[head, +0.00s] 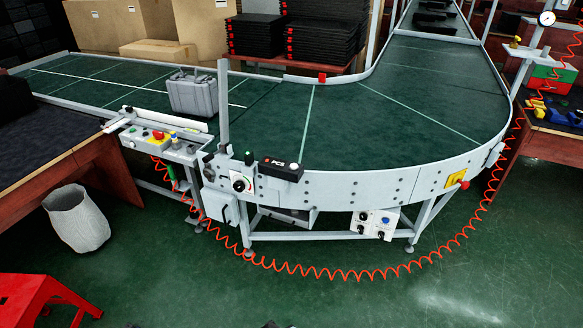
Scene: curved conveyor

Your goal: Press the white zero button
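No button with a readable zero mark shows in the head view. A black box marked PCS (281,168) is on the conveyor's front side and has a small white round spot (293,166) at its right end. A control panel (157,143) to its left carries a red button (158,135) and several small coloured controls. Low under the curve, a pale switch box (374,224) carries dark knobs and a blue button (386,222); its marks are too small to read. My gripper is not in view.
The curved green conveyor (390,125) carries a grey case (193,94). An orange coiled cable (345,272) hangs along its front. A pale bin (77,218) and a red stool (40,297) stand at left. The green floor (330,300) in front is mostly clear.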

